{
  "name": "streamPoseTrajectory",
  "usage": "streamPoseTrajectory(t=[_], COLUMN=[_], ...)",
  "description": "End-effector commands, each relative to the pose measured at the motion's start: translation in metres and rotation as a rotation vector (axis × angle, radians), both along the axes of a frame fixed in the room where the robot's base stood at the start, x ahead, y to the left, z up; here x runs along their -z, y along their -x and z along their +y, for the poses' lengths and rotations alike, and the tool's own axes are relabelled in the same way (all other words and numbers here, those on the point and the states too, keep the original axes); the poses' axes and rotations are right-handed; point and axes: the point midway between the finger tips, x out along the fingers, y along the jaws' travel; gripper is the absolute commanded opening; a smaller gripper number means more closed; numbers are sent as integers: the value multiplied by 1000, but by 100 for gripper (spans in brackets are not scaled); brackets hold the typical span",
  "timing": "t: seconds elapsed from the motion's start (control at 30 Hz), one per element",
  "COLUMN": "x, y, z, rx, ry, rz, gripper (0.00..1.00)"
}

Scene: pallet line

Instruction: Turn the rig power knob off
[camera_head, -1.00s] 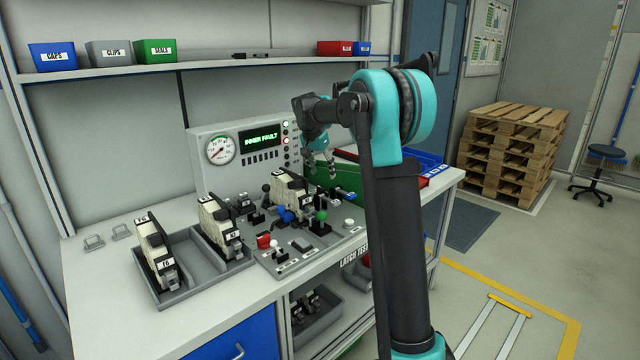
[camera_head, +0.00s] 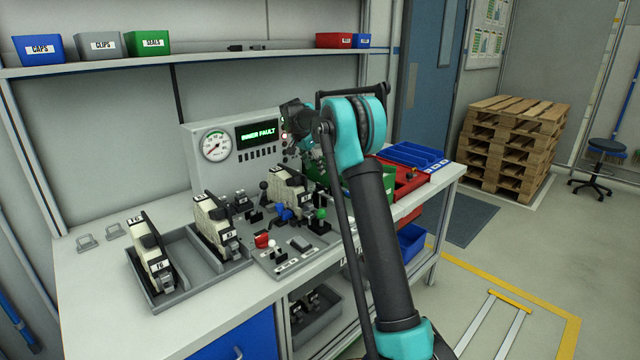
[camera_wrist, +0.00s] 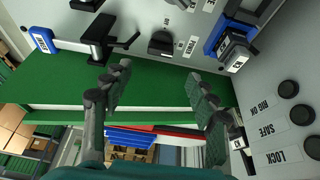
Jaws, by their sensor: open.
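The test rig console (camera_head: 190,150) stands at the back of the bench, with a dial gauge (camera_head: 216,146) and a green display (camera_head: 257,133) reading INNER FAULT. In the wrist view, a dark rounded knob-like part (camera_wrist: 162,43) sits on the grey rig panel between small labels. In the head view my arm mostly hides the gripper beside the console.
A blue latch (camera_wrist: 228,45) and a black lever (camera_wrist: 98,35) flank the knob-like part. Several dark round fittings (camera_wrist: 288,88) line the right, labelled RIG OK, SAFE and LOCK. A green bin (camera_head: 376,183), a red tray (camera_head: 412,181) and a grey tray (camera_head: 206,256) occupy the bench.

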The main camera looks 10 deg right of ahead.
Motion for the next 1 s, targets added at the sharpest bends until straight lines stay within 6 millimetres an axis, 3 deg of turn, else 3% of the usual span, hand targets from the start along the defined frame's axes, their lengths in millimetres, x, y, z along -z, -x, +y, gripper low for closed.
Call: streamPoseTrajectory(t=[0.2, 0.43, 0.9, 1.0], x=[40, 71, 82, 82], y=[-10, -17, -20, -20], z=[-14, -24, -27, -27], rx=[0, 0, -1, -1], ry=[1, 1, 0, 0], rz=[1, 1, 0, 0], gripper=[59, 59, 59, 46])
